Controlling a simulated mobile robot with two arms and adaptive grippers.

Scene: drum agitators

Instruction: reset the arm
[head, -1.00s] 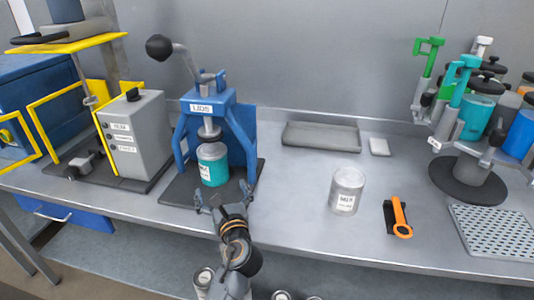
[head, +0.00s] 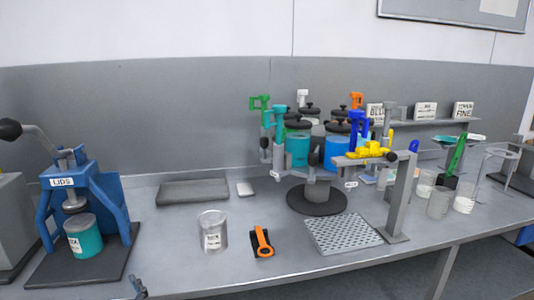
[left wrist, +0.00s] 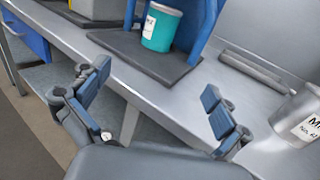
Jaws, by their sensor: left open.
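My left gripper (left wrist: 160,108) is open and empty in the left wrist view, in front of the bench edge. In the head view only a fingertip of it (head: 139,287) shows at the bottom, just right of the blue lid press (head: 62,182). A teal can (head: 85,238) stands in the press; it also shows in the left wrist view (left wrist: 161,28), beyond the open fingers and apart from them. A clear-grey labelled can (head: 213,232) stands on the bench to the right of the press. My right gripper is not in view.
An orange-handled tool (head: 262,242) lies right of the grey can, beside a perforated plate (head: 342,234). A carousel of coloured dispensers (head: 316,199) stands behind. A grey tray (head: 193,193) lies at the back. The bench (head: 170,262) is clear between press and grey can.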

